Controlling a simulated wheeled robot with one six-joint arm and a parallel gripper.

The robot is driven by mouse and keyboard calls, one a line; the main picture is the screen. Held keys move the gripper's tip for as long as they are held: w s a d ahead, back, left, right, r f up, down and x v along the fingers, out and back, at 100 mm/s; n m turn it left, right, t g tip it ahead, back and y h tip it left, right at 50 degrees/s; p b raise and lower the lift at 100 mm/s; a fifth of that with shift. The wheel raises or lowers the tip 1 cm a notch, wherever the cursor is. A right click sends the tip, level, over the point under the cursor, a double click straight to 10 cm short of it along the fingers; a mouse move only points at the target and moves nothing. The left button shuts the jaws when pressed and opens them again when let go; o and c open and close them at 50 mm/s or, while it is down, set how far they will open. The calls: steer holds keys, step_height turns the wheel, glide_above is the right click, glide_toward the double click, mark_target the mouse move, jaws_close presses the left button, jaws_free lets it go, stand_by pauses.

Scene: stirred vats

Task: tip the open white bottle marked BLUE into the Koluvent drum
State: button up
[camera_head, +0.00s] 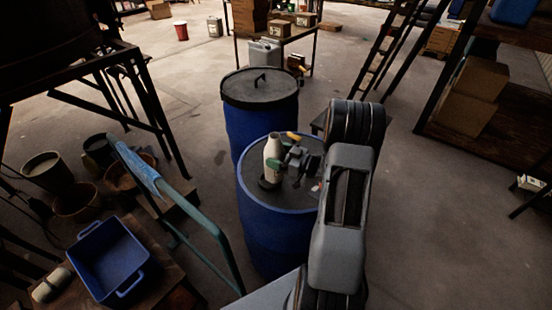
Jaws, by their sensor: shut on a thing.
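A white bottle (271,150) with a narrow neck stands nearly upright over the top of the nearer blue drum (275,232). My gripper (275,165) is shut on the bottle from its right side. A green patch shows at the grip; I cannot tell whether it is on the bottle or a finger. A dark round spot lies below the bottle on the drum's grey top; I cannot tell whether it is an opening or whether the bottle touches it. No lettering on bottle or drum is readable.
A second blue drum (262,122) with a dark, handled lid stands just behind. A blue bin (108,262) sits on a low table at the lower left. A green-blue rail (190,200) rises left of the nearer drum.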

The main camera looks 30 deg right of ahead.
steer(key=shift+d+r+p, duration=0.1)
steer(key=shift+p, duration=0.25)
steer(key=shift+s+d+r+n+g+h+p, duration=0.5)
steer(key=shift+g+p, duration=0.3)
steer(key=shift+p, duration=0.4)
steer(key=shift+s+d+f+n+g+h+p, duration=0.25)
steer(key=shift+d+f+n+g+h+p, duration=0.3)
steer(key=shift+f+g+h+p, duration=1)
steer(key=shift+s+d+f+n+g+h+p, duration=0.2)
steer(key=shift+d+f+n+g+h+p, duration=0.55)
steer(key=shift+g+h+p, duration=1.45)
steer(key=shift+s+d+f+n+g+h+p, duration=0.35)
steer(key=shift+f+g+h+p, duration=0.8)
steer(key=shift+h, duration=1.4)
steer(key=shift+w+a+b, duration=0.15)
steer(key=shift+b, duration=0.2)
steer(key=shift+a+r+h+b, duration=0.15)
steer(key=shift+h+b, duration=0.15)
steer(key=shift+b, duration=0.2)
steer(key=shift+w+a+r+n+g+h, duration=0.2)
steer(key=shift+a+r+n+g+h, duration=0.1)
steer(key=shift+r+g+h, duration=0.3)
steer(key=shift+w+a+r+n+g+h, duration=0.15)
steer(key=shift+a+r+g+h, duration=0.2)
steer(key=shift+h, duration=0.35)
